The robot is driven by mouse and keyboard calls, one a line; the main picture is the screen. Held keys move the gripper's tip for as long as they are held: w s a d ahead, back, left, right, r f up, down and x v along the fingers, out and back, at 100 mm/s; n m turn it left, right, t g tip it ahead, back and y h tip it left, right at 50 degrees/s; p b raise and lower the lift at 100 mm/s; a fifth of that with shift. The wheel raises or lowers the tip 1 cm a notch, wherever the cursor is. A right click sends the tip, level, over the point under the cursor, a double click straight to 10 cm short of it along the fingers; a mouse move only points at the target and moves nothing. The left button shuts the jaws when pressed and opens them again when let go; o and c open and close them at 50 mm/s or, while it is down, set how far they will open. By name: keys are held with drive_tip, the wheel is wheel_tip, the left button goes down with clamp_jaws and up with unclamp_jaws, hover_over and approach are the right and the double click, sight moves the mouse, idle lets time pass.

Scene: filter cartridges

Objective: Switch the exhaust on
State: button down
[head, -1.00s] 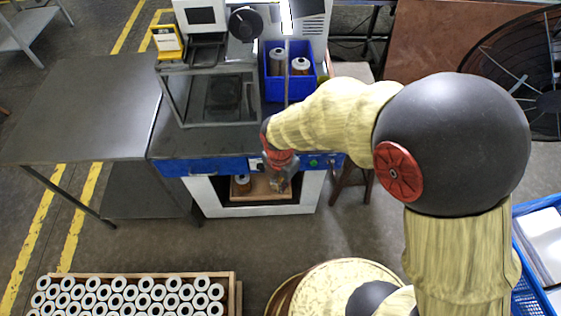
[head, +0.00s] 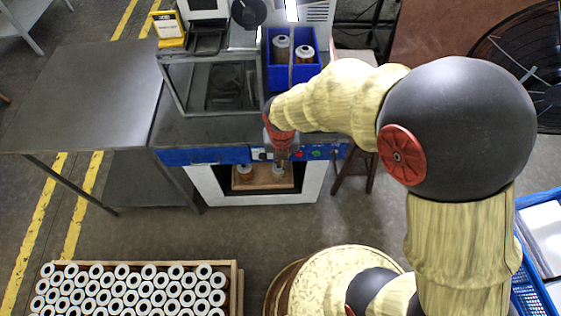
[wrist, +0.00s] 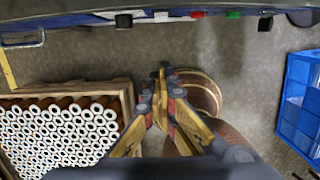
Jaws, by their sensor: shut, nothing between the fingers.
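The blue control panel (head: 205,156) runs along the front edge of the workbench. In the wrist view it carries a black knob (wrist: 124,20), a white part (wrist: 161,16), a red button (wrist: 197,14), a green button (wrist: 233,14) and another black knob (wrist: 265,23). No label is readable, so I cannot tell which works the exhaust. My gripper (head: 283,163) is in front of the panel, left of the red and green buttons, and hides part of it. In the wrist view its fingertips (wrist: 163,68) are together and empty, below the row of controls. I cannot tell whether they touch anything.
A blue bin (head: 272,75) with cartridges stands on the bench. A wooden tray (head: 262,181) with cartridges sits in the opening under the panel. A crate of many cartridges (head: 237,285) is at the lower left. A fan (head: 520,65) stands at the right.

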drive_tip(key=w+f+b, duration=0.5)
drive_tip(key=f, duration=0.5)
drive_tip(key=shift+f+b, duration=0.15)
drive_tip(key=shift+b, duration=0.25)
drive_tip(key=shift+w+d, duration=0.1)
drive_tip(key=shift+w+f+t, duration=0.2)
drive_tip(key=shift+w+t, duration=0.15)
drive_tip(key=shift+t, duration=0.15)
drive_tip(key=shift+r+p, duration=0.1)
drive_tip(key=shift+p, duration=0.2)
